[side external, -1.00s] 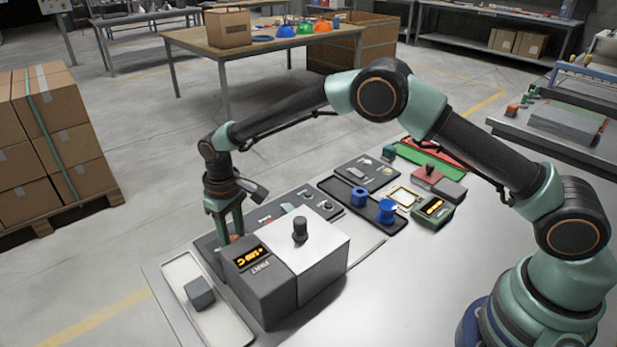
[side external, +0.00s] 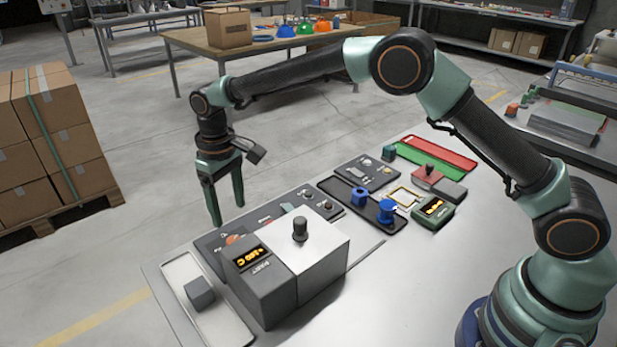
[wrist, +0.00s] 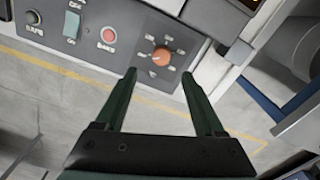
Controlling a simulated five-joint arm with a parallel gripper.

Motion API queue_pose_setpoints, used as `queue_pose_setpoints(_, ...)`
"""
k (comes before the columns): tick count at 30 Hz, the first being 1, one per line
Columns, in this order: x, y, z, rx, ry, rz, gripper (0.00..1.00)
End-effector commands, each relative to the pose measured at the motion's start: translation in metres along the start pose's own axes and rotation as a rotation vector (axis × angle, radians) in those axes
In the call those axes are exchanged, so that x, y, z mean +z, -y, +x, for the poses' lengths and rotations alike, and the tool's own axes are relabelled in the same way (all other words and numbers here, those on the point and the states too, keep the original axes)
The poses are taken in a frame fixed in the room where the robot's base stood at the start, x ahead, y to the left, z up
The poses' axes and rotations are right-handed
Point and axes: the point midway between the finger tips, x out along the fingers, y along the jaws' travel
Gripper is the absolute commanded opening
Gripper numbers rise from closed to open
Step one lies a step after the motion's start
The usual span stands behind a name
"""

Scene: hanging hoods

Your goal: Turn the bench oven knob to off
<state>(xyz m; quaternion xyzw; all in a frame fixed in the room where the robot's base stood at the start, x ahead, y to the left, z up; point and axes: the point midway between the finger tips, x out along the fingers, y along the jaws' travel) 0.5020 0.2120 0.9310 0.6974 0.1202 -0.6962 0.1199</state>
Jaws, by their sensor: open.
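The orange knob (wrist: 161,56) sits on a grey panel with several marks around it; its pointer setting is too small to read. In the side view the knob (side external: 233,239) shows partly behind the dark grey oven display box (side external: 262,275), whose orange readout appears to show 160 C. My gripper (side external: 228,213) is open and empty, raised above and beyond the panel's far edge. In the wrist view my gripper (wrist: 159,72) has its fingertips spread below the knob, with the knob lying between their lines but not touched.
A silver box with a black top knob (side external: 300,230) adjoins the display. A white tray (side external: 180,272) with a grey block (side external: 200,292) lies left. In the wrist view, a red button (wrist: 108,35) and a rocker switch (wrist: 71,24) share the panel. Space above the panel is clear.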

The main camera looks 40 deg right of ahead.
Motion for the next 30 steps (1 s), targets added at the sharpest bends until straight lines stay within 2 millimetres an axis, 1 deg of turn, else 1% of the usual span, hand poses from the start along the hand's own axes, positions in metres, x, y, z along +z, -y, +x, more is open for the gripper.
queue_pose_setpoints(1,-0.001,0.0,-0.01,0.0,-0.004,0.0,0.71)
queue_pose_setpoints(3,-0.001,0.0,-0.02,0.0,-0.004,0.001,0.71)
queue_pose_setpoints(7,0.0,-0.001,-0.033,0.0,-0.001,0.001,0.71)
queue_pose_setpoints(12,0.0,-0.001,-0.039,0.0,0.0,0.001,0.71)
queue_pose_setpoints(20,0.0,-0.001,-0.039,0.0,-0.001,0.001,0.71)
queue_pose_setpoints(22,0.001,-0.003,-0.043,0.0,-0.006,0.005,0.71)
queue_pose_setpoints(26,0.009,-0.016,-0.064,-0.001,-0.036,0.025,0.71)
queue_pose_setpoints(30,0.03,-0.039,-0.099,-0.001,-0.089,0.062,0.71)
